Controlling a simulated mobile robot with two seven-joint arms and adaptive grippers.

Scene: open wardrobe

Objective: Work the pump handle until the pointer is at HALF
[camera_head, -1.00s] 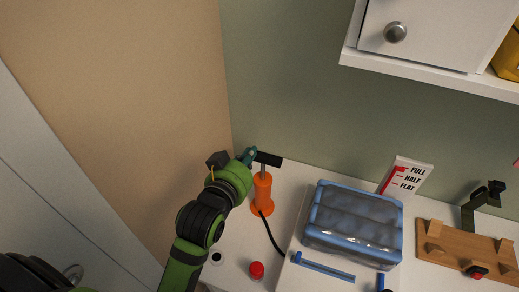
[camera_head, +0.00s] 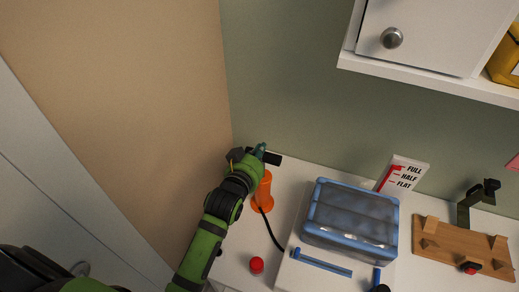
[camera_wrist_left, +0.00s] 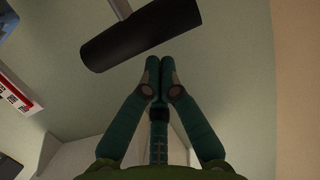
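An orange pump (camera_head: 264,190) stands on the white top in the corner, its black T-handle (camera_head: 273,159) above it and a black hose leading off. My left gripper (camera_head: 261,150) is beside the handle at its left end. In the left wrist view its fingertips (camera_wrist_left: 160,62) meet with nothing between them, and the black handle (camera_wrist_left: 140,35) lies just beyond the tips; contact is unclear. A white gauge card (camera_head: 405,174) reads FULL, HALF and FLAT, with red along its left side; the pointer's exact mark is too small to tell. My right gripper is not in view.
A blue-edged box-like thing (camera_head: 350,252) with a grey top stands right of the pump. A red knob (camera_head: 257,265) is in front. A wooden board (camera_head: 450,244) with a dark green stand is at right. A white cabinet (camera_head: 420,35) hangs above.

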